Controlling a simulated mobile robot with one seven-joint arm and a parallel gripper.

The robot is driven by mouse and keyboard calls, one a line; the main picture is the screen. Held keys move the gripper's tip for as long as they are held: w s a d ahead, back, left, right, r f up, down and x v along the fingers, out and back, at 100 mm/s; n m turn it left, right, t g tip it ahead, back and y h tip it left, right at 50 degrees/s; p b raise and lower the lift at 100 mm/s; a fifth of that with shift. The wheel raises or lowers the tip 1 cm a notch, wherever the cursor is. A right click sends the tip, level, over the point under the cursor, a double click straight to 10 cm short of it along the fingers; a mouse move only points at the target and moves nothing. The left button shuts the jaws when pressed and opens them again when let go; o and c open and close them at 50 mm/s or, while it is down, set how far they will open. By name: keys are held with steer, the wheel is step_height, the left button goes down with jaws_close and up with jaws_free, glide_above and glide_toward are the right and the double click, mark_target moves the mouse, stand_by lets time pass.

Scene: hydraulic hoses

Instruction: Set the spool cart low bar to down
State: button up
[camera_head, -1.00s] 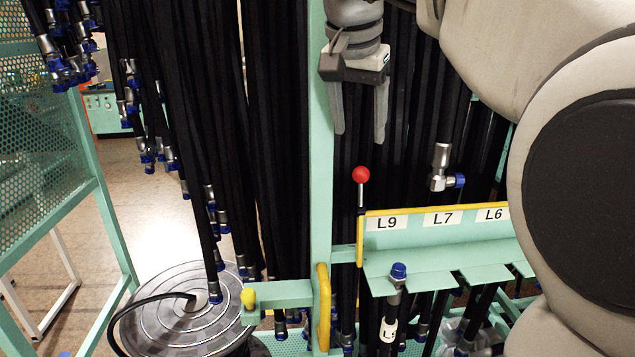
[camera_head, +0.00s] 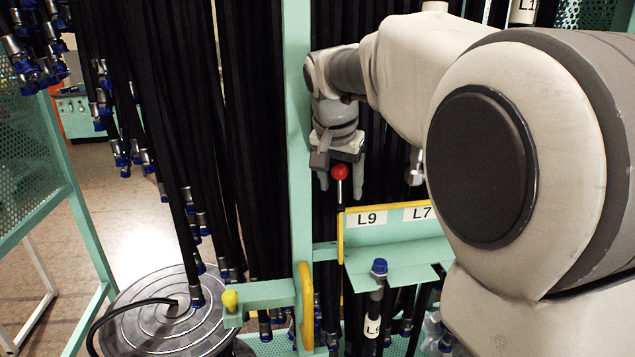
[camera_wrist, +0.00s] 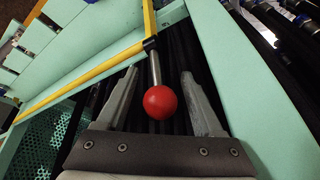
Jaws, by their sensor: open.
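The spool cart has a green frame with a yellow-edged rack bar labelled L9 and L7 (camera_head: 392,231). A lever with a red ball knob (camera_head: 340,171) stands upright at the rack's left end. My gripper (camera_head: 341,188) is open at the knob. In the wrist view the red knob (camera_wrist: 160,102) and its silver stem lie between the two open fingers (camera_wrist: 157,92), with a gap on each side. Lower left, a green arm with a yellow knob (camera_head: 230,299) sticks out level from the post. I cannot tell which part is the low bar.
A green upright post (camera_head: 299,130) stands just left of my gripper. Black hoses (camera_head: 255,130) hang densely behind it. A round grooved spool plate (camera_head: 165,325) sits lower left. A hose with a blue cap (camera_head: 379,267) stands in the rack. Open floor shows at left.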

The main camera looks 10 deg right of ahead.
jaws_close()
stand_by(1.4)
